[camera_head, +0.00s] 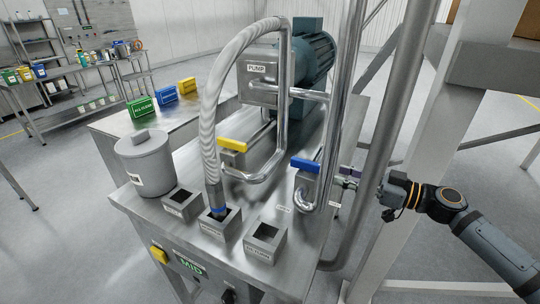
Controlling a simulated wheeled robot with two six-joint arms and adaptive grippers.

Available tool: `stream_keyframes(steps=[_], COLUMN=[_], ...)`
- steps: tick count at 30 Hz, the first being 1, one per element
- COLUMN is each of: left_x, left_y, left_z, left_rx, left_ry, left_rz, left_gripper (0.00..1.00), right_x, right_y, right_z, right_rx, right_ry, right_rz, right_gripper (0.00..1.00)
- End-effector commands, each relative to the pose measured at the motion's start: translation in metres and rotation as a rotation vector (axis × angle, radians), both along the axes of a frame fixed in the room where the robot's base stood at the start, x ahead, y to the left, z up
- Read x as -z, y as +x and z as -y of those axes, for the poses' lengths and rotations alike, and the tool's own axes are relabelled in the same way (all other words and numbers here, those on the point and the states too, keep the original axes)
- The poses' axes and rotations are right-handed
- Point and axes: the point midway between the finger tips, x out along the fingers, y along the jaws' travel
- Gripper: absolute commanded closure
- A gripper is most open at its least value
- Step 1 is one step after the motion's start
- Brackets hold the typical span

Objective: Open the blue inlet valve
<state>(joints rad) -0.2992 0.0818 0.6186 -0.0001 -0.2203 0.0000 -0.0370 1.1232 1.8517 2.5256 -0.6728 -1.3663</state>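The blue inlet valve's blue handle (305,165) sits on a metal valve body (306,186) at the right of the steel bench, at the foot of a bent steel pipe. The handle lies nearly level and slants slightly down to the right. My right gripper (347,178) reaches in from the right, just right of the valve body. Its fingers are small and partly behind a vertical pipe, so I cannot tell whether they are open or touch the valve. My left gripper is not in view.
A thick grey post (368,150) stands between my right wrist and the valve. A yellow valve handle (233,144) is to the left. A ribbed hose (209,120) runs down into the middle square socket (220,224). A lidded grey pot (146,162) stands at the left.

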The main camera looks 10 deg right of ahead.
Motion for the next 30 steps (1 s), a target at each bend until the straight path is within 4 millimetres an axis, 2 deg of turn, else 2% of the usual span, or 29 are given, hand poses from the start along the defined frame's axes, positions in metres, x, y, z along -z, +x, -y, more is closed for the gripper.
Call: stream_keyframes(steps=[3, 11, 18, 30], left_x=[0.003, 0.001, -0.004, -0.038], left_y=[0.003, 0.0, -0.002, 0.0], left_z=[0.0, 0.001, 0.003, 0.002], left_rx=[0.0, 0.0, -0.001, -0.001], left_ry=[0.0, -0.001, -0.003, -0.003], left_rz=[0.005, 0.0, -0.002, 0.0], left_gripper=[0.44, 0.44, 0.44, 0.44], right_x=[-0.02, -0.024, -0.026, -0.028], right_y=[-0.011, -0.01, 0.004, 0.036], right_z=[-0.016, -0.021, -0.041, -0.088], right_rx=[-0.059, -0.066, -0.063, -0.063], right_ry=[0.02, 0.03, 0.033, 0.032], right_rz=[0.036, 0.043, 0.043, 0.037], right_gripper=[0.62, 0.62, 0.62, 0.62])
